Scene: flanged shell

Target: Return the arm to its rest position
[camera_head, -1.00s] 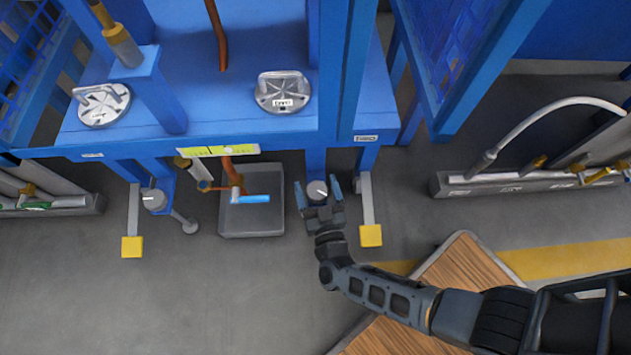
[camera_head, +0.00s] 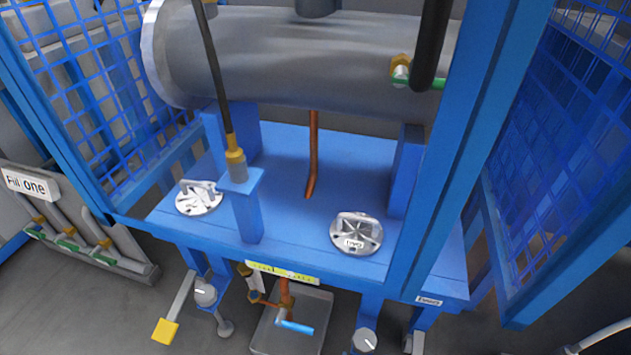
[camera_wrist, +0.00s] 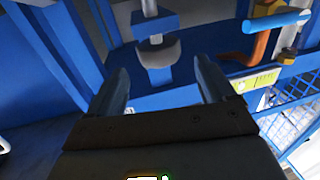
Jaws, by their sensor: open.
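My gripper (camera_wrist: 162,95) shows in the wrist view with its two fingers apart and nothing between them. Beyond the fingertips are a grey round knob (camera_wrist: 158,52) and blue frame parts; I cannot tell how far off they are. A blue-handled valve (camera_wrist: 276,22) on a copper pipe is at the upper right of that view. In the head view my arm and gripper are not in view. The blue stand (camera_head: 285,235) carries the grey horizontal shell (camera_head: 290,55).
Two round metal flanges (camera_head: 357,234) (camera_head: 199,198) lie on the stand's deck. A grey bin (camera_head: 318,335) is below the blue handle (camera_head: 295,327). Blue mesh panels (camera_head: 575,150) flank the stand. Floor at lower left is clear.

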